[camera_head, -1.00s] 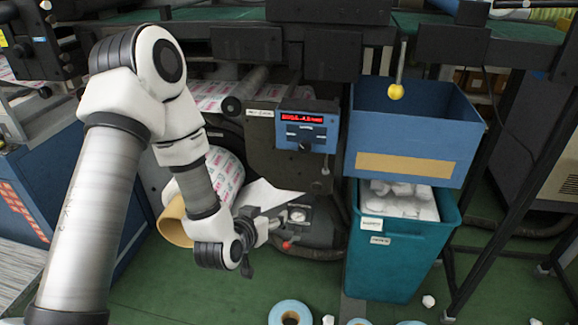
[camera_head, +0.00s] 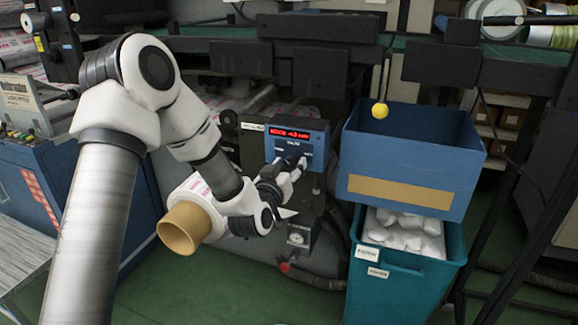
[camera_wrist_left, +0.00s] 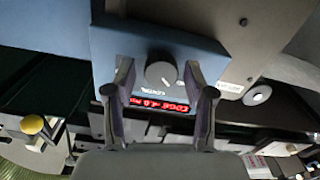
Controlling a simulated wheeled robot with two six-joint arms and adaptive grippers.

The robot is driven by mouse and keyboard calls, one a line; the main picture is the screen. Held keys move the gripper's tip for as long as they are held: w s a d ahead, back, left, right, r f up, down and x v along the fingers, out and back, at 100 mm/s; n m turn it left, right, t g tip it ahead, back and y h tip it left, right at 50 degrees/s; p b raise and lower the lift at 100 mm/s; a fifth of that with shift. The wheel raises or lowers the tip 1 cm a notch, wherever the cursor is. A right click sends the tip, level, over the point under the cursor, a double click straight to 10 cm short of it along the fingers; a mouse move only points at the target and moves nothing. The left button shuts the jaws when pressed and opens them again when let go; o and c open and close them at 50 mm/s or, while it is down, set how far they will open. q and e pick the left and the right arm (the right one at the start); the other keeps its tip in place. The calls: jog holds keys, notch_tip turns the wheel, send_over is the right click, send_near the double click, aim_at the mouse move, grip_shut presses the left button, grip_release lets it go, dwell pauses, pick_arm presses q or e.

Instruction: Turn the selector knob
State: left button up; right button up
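The selector knob (camera_wrist_left: 161,73) is a round dark grey knob with a light pointer mark, on a blue control panel (camera_head: 314,139). In the wrist view the panel appears upside down, with its lit red display (camera_wrist_left: 160,104) below the knob. My left gripper (camera_wrist_left: 160,67) is open, with one finger on each side of the knob and a visible gap to each. I cannot tell how deep the fingertips reach. In the head view my left gripper (camera_head: 289,171) is at the lower part of the panel and hides the knob. My right gripper is not in view.
A blue bin (camera_head: 410,199) stands right of the panel, above a teal bin (camera_head: 399,300) with white scraps. A yellow ball on a rod (camera_head: 380,111) hangs in front of the blue bin. A printed roll with a cardboard core (camera_head: 181,229) lies under my left arm.

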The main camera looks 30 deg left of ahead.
pick_arm(q)
grip_shut()
jog(key=shift+m, duration=0.3)
jog(key=m+p, duration=0.2)
jog(key=m, duration=0.1)
jog(key=shift+r, duration=0.15)
jog(key=m+p, duration=0.2)
jog(key=m, duration=0.3)
dwell(0.5)
